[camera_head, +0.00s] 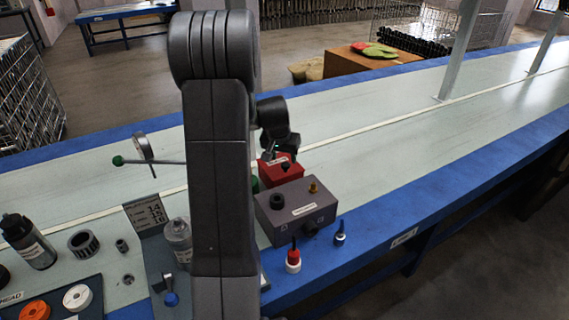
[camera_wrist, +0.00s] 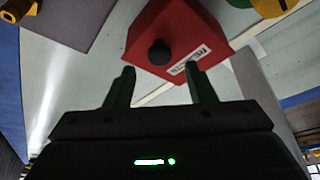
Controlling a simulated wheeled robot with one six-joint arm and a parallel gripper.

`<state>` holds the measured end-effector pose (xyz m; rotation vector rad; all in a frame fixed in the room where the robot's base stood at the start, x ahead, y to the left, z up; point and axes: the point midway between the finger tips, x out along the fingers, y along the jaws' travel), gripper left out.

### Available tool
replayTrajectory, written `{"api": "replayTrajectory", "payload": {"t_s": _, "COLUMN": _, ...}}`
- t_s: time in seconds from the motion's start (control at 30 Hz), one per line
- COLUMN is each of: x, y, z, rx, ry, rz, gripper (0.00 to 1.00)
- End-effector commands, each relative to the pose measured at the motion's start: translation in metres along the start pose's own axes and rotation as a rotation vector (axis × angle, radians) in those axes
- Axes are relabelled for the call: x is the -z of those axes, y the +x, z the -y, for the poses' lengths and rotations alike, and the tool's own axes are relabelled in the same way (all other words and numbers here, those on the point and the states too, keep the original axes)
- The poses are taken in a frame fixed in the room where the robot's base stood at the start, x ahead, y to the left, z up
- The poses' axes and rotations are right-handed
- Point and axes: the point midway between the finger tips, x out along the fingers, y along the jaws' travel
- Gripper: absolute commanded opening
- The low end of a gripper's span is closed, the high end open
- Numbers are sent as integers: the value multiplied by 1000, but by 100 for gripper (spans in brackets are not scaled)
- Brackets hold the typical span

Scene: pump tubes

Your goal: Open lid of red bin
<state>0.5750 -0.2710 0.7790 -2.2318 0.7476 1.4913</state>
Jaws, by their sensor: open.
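The red bin (camera_head: 284,171) stands on the bench behind a grey box, partly hidden by my arm. In the wrist view the red bin (camera_wrist: 172,38) fills the upper middle, with a round black knob (camera_wrist: 160,52) on its face and a white label beside it. Its lid looks shut. My gripper (camera_wrist: 160,80) is open and empty; its two dark fingers point toward the bin, with the knob a little beyond and between the tips. I cannot tell whether either finger touches the bin.
The grey box (camera_head: 297,210) with a black knob stands in front of the red bin. The bench at right is clear.

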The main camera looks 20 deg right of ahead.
Motion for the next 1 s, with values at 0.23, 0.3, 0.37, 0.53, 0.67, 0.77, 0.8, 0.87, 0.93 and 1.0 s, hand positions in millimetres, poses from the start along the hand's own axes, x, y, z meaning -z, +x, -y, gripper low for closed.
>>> {"api": "replayTrajectory", "payload": {"t_s": 0.23, "x": 0, "y": 33, "z": 0, "rx": -1, "ry": 0, "rz": 1, "gripper": 50}}
{"api": "replayTrajectory", "payload": {"t_s": 0.3, "x": 0, "y": 37, "z": 0, "rx": -1, "ry": 0, "rz": 0, "gripper": 50}}
{"api": "replayTrajectory", "payload": {"t_s": 0.37, "x": 0, "y": 38, "z": 0, "rx": 0, "ry": 0, "rz": 0, "gripper": 50}}
{"api": "replayTrajectory", "payload": {"t_s": 0.53, "x": 0, "y": 39, "z": 0, "rx": 0, "ry": 0, "rz": -1, "gripper": 50}}
{"api": "replayTrajectory", "payload": {"t_s": 0.67, "x": 0, "y": 39, "z": 0, "rx": 0, "ry": 0, "rz": 0, "gripper": 42}}
{"api": "replayTrajectory", "payload": {"t_s": 0.77, "x": 0, "y": 39, "z": 0, "rx": 0, "ry": 0, "rz": 0, "gripper": 22}}
{"api": "replayTrajectory", "payload": {"t_s": 0.8, "x": 0, "y": 39, "z": 0, "rx": 0, "ry": 0, "rz": 0, "gripper": 14}}
{"api": "replayTrajectory", "payload": {"t_s": 0.87, "x": 0, "y": 39, "z": 0, "rx": 0, "ry": 0, "rz": 0, "gripper": 3}}
{"api": "replayTrajectory", "payload": {"t_s": 0.93, "x": 0, "y": 39, "z": 0, "rx": 0, "ry": 0, "rz": 0, "gripper": 0}}
{"api": "replayTrajectory", "payload": {"t_s": 1.0, "x": 0, "y": 39, "z": 0, "rx": -1, "ry": -1, "rz": 1, "gripper": 0}}
